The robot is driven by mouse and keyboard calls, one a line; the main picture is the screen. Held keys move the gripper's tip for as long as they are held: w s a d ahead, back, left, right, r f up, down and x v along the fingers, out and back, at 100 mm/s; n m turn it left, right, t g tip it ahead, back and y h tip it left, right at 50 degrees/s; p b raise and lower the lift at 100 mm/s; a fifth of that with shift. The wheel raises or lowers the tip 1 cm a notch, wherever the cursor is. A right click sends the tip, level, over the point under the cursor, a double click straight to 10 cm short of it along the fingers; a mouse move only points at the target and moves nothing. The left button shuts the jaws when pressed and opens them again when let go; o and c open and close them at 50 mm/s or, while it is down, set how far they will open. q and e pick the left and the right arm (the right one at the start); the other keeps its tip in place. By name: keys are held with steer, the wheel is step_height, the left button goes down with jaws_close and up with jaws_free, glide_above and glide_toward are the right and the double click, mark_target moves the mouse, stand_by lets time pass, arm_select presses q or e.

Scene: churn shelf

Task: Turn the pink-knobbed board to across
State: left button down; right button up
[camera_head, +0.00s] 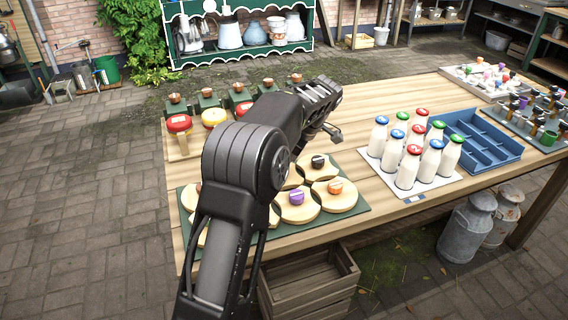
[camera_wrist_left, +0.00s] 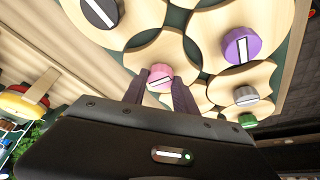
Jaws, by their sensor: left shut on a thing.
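The pink knob (camera_wrist_left: 158,76) stands on a pale round wooden board with scooped edges (camera_wrist_left: 165,48) in the left wrist view. My left gripper (camera_wrist_left: 160,87) is shut on the pink knob, one finger on each side. A pale line on the knob runs nearly level across that picture, slightly tilted. In the head view my left arm hides the pink knob and the gripper's fingertips. Neighbouring boards carry a purple knob (camera_wrist_left: 241,46), a grey knob (camera_wrist_left: 246,96), a green knob (camera_wrist_left: 248,120) and a black knob (camera_wrist_left: 100,12). My right gripper is out of view.
An orange knob (camera_head: 335,186) tops another board on the dark green mat (camera_head: 345,212). Red- and yellow-topped items (camera_head: 179,123) stand at the table's left. Capped milk bottles (camera_head: 408,168) and a blue divided crate (camera_head: 470,140) stand right. Bare wood lies between boards and bottles.

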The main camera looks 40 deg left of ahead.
mark_target(293, 178)
arm_select(q)
steer(key=c, duration=1)
jaws_free()
steer(key=shift+w+d+r, duration=0.1)
steer(key=shift+d+r, duration=0.1)
steer(key=shift+r, duration=0.3)
steer(key=p+v, duration=0.3)
steer(key=v, duration=0.3)
steer(key=shift+r, duration=0.4)
steer(key=shift+d+f, duration=0.1)
steer(key=shift+d, duration=0.05)
